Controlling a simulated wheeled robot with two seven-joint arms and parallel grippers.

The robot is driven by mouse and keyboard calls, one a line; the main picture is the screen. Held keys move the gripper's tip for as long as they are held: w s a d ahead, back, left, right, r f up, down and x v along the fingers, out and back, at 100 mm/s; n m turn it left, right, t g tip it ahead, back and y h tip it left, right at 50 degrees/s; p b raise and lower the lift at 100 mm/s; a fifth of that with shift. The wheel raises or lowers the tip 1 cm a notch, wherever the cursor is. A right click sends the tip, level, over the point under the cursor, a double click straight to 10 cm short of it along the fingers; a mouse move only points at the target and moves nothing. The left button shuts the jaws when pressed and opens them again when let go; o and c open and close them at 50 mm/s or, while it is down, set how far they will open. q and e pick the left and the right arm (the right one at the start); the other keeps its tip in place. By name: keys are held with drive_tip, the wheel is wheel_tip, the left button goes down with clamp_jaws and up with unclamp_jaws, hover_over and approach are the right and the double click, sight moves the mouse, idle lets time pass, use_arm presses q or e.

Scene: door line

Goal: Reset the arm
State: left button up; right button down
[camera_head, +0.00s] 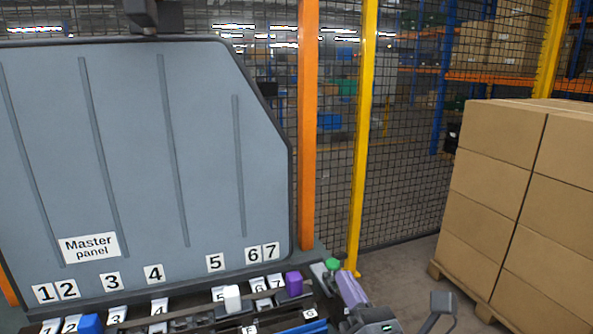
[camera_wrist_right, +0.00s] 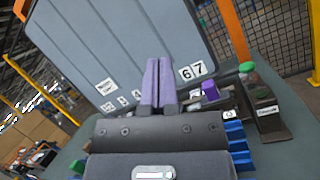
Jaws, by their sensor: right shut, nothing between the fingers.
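My right gripper (camera_head: 347,277) shows at the lower right of the panel in the head view, its purple fingers pointing up and away. In the right wrist view the two purple fingers (camera_wrist_right: 157,64) lie together, shut with nothing between them. It is apart from the purple block (camera_head: 294,284), which stands to its left in the head view. My left gripper is in neither view. The large grey master panel (camera_head: 140,150) stands upright at the left, with numbers 1 to 7 along its lower edge.
A numbered rack below the panel holds a white block (camera_head: 232,298) and a blue block (camera_head: 90,323). Blue bins (camera_wrist_right: 236,140) lie at the rack's front right. Stacked cartons (camera_head: 520,200) stand right, before mesh fencing.

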drive_tip(key=s+d+f+m+g+h, duration=0.45)
drive_tip(key=f+m, duration=0.35)
drive_tip(key=m, duration=0.4)
drive_tip(key=s+d+f+m+g+h, duration=0.5)
drive_tip(key=f+m, duration=0.3)
drive_tip(key=m, duration=0.4)
drive_tip(key=s+a+f+m+g+y, duration=0.1)
drive_tip(key=s+f+m+g, duration=0.35)
drive_tip(key=s, duration=0.35)
drive_tip(key=s+a+f+m+g+y, duration=0.1)
drive_tip(key=s+f+m+g, duration=0.35)
drive_tip(key=s, duration=0.45)
wheel_tip(320, 180, down, 16)
drive_tip(key=s, duration=0.3)
drive_tip(key=s+d+f+g, duration=0.1)
drive_tip(key=s+d+f, duration=0.1)
drive_tip(key=s+f, duration=0.3)
drive_tip(key=s+d+f+g+h, duration=0.1)
drive_tip(key=s+d+f, duration=0.1)
drive_tip(key=s+f, duration=0.3)
drive_tip(key=s, duration=0.4)
drive_tip(key=shift+d+f+n, duration=0.15)
drive_tip(key=shift+d+n, duration=0.2)
drive_tip(key=shift+n, duration=0.05)
